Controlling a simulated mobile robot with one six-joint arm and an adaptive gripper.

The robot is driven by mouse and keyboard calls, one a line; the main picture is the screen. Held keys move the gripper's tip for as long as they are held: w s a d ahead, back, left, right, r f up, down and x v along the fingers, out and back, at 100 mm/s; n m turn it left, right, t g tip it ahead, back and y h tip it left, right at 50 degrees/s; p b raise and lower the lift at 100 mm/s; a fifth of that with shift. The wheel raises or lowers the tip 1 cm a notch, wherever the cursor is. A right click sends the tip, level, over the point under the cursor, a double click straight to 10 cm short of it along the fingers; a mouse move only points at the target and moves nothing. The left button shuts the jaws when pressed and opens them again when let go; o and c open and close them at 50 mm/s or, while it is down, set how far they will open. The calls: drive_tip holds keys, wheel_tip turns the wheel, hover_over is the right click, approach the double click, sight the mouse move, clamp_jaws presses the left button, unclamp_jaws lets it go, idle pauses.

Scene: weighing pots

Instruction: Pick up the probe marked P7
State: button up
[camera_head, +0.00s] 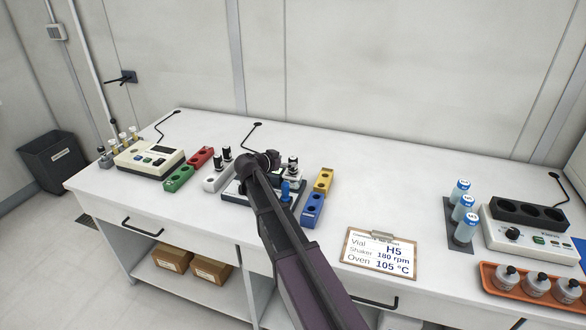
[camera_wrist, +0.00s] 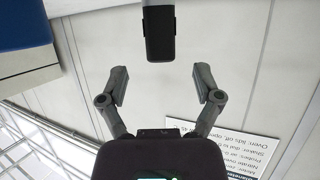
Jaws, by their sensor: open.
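Two black-topped upright pieces, probe-like, stand at the white block (camera_head: 217,180), left of my arm: one piece (camera_head: 213,163) in front, one piece (camera_head: 226,153) behind. Another black-topped piece (camera_head: 293,163) stands right of my arm. I can read no P7 mark on any of them. My gripper (camera_head: 271,158) is over the bench's middle, partly hidden by my arm. In the wrist view my gripper (camera_wrist: 161,83) is open and empty. A black-ended grey piece (camera_wrist: 160,38) shows beyond the fingertips, between their lines; I cannot tell which piece it is.
A dark-based device (camera_head: 233,190) is partly hidden behind my arm. Green (camera_head: 179,179), red (camera_head: 201,157), yellow (camera_head: 323,180) and blue (camera_head: 312,210) blocks stand around. A clipboard (camera_head: 380,253) lies at the front edge. The bench is clear between it and the blue-capped vials (camera_head: 464,213).

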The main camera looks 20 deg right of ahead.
sight(290, 159)
drive_tip(key=shift+b+x, duration=0.65)
drive_tip(key=shift+x, duration=1.55)
drive_tip(key=shift+r, duration=0.1)
clamp_jaws()
